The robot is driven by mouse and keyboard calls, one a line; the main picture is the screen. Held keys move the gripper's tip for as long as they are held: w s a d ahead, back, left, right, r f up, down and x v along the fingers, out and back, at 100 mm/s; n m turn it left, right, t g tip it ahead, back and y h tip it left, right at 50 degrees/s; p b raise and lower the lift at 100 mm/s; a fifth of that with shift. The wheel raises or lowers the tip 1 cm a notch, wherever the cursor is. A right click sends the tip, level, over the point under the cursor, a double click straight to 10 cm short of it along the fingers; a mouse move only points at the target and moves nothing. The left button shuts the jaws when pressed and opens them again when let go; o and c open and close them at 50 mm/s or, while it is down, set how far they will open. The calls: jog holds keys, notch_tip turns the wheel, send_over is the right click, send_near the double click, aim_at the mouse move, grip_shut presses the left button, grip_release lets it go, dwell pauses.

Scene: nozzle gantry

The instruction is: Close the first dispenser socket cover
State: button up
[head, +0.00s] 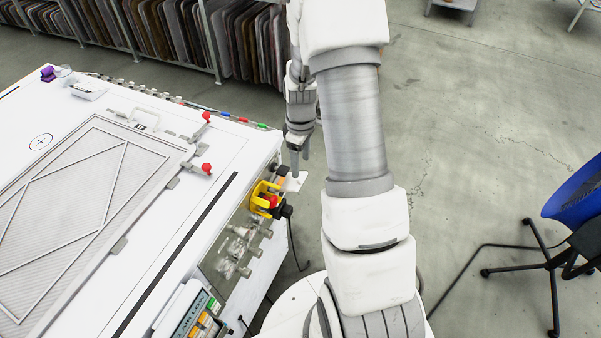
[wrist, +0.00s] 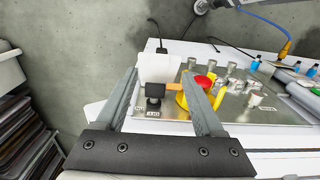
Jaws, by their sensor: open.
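My gripper (head: 296,162) hangs just beyond the far right corner of the white machine in the head view. In the wrist view my gripper (wrist: 160,78) is open, with nothing held between its fingers. Several metal cylindrical fittings (head: 241,250) sit on the machine's side panel, and they also show in the wrist view (wrist: 235,84), to the right of my fingers. I cannot tell which of them is the first dispenser socket or whether its cover is open. A black knob (wrist: 154,92) with an orange part (wrist: 181,87) shows between my fingers.
A yellow guard (head: 258,190) around a red button stands between my gripper and the fittings. A framed screen (head: 60,215) lies on the machine top, with red-knobbed clamps (head: 206,167). A blue chair (head: 575,190) stands at right.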

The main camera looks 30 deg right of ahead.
aim_at(301, 176)
notch_tip(301, 176, down, 5)
jog(key=shift+f, duration=0.1)
dwell(0.3)
grip_shut()
dwell(1.3)
